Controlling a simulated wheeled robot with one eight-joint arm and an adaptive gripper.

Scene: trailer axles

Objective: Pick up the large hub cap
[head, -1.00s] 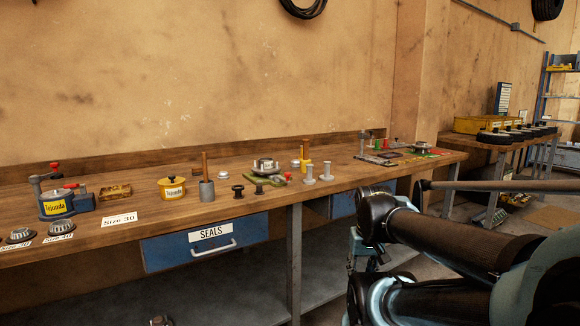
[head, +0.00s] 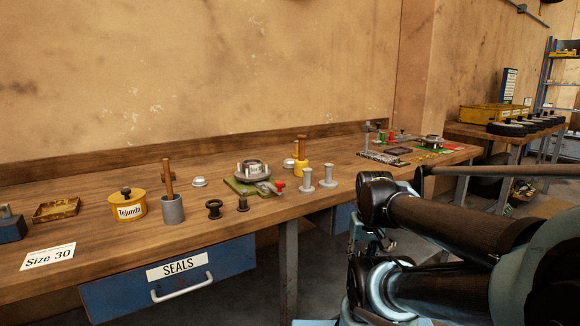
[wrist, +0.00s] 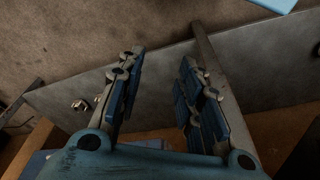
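Two small silver domed caps sit on the wooden bench in the head view. One cap (head: 199,181) lies right of the yellow pot, behind the grey cup; the other cap (head: 289,163) is farther back, beside a yellow holder, and looks a little smaller. I cannot tell for certain which is the large hub cap. In the wrist view my gripper (wrist: 160,58) is open and empty, its two blue-padded fingers apart over a grey surface. In the head view my dark arm is at the right, in front of the bench; no hub cap shows in the wrist view.
The bench (head: 110,266) also holds a yellow pot (head: 130,208), a grey cup (head: 172,209) with a wooden handle, a green fixture (head: 250,186), black spools (head: 214,208) and grey pegs (head: 306,180). Below is a blue SEALS drawer (head: 110,298). A second table stands at the right.

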